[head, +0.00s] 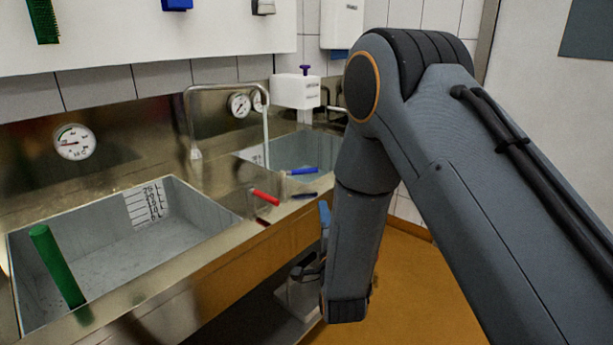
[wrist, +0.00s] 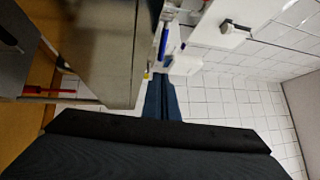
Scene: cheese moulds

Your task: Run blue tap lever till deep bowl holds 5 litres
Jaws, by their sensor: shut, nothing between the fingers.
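The blue tap lever (head: 303,171) lies at the front rim by the far basin (head: 318,150). A red lever (head: 264,196) sits nearer, between the two basins. The near basin (head: 150,262) is grey with a black level scale on its back wall. I cannot tell from these views which basin is the deep bowl, nor any water level. My gripper (wrist: 161,80) shows as dark blue fingers, shut and empty. In the wrist view a blue bar (wrist: 173,38), probably the blue lever, lies beyond the fingertips. In the head view my arm largely hides the gripper.
An arched spout pipe (head: 229,86) rises behind the basins. A round dial (head: 74,142) is on the back panel. A white dispenser (head: 296,91) hangs above the far basin. Open orange floor (head: 425,275) lies right of the counter.

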